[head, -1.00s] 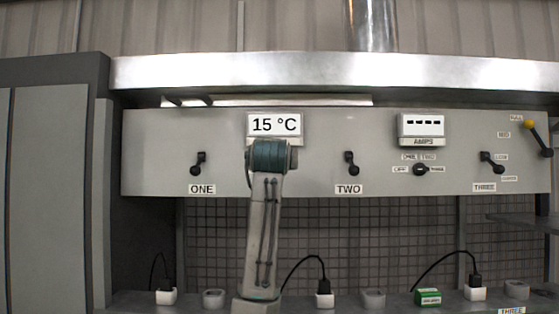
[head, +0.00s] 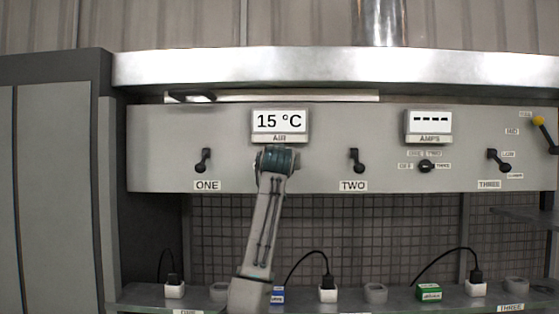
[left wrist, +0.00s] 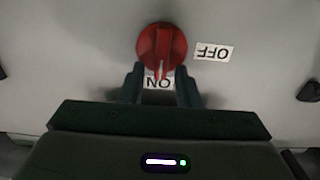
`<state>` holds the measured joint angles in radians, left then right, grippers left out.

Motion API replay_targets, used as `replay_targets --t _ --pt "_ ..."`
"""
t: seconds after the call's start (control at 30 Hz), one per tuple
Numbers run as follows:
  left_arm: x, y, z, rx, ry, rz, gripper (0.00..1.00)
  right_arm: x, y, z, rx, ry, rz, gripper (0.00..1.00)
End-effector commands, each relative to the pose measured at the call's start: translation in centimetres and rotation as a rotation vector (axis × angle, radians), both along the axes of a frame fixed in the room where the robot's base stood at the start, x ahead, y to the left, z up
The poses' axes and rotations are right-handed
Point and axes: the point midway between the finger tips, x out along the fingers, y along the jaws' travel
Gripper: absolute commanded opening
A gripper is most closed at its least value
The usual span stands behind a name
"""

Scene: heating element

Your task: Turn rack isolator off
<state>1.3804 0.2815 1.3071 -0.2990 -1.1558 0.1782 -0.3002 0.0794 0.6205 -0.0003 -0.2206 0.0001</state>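In the left wrist view, a round red knob (left wrist: 162,48) with a raised grip sits on a pale panel. Its grip points down in the picture at the upside-down ON label (left wrist: 159,83). An upside-down OFF label (left wrist: 213,52) is to its right. My left gripper (left wrist: 160,76) is open, its two dark fingers apart at the knob's lower edge with the ON label showing between them. Whether the fingers touch the knob I cannot tell. The red knob does not show in the head view. My right gripper is not in view.
In the head view, a grey panel (head: 320,150) carries black switches ONE (head: 204,161), TWO (head: 357,161) and THREE (head: 498,160), a 15 °C display (head: 279,122) and an AMPS display (head: 429,122). Sockets, plugs and a green block (head: 428,293) line the shelf below.

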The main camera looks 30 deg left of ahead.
Motion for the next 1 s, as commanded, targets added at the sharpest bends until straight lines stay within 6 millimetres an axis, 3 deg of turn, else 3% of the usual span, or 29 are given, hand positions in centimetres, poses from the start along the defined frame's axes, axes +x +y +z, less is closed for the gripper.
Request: replay_targets --t 0.03,0.13,0.57,1.0 --pt "0.0 0.0 0.0 0.0 0.0 0.0 0.19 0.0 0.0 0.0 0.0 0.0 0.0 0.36" --pt "0.0 0.0 0.0 0.0 0.0 0.0 0.0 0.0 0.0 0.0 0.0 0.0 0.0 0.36" --pt "-0.1 0.1 -0.1 -0.051 -0.031 0.0 0.0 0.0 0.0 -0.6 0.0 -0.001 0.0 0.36" --pt "-0.5 0.7 -0.4 -0.344 -0.212 0.0 0.0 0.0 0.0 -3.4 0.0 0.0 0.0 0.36"
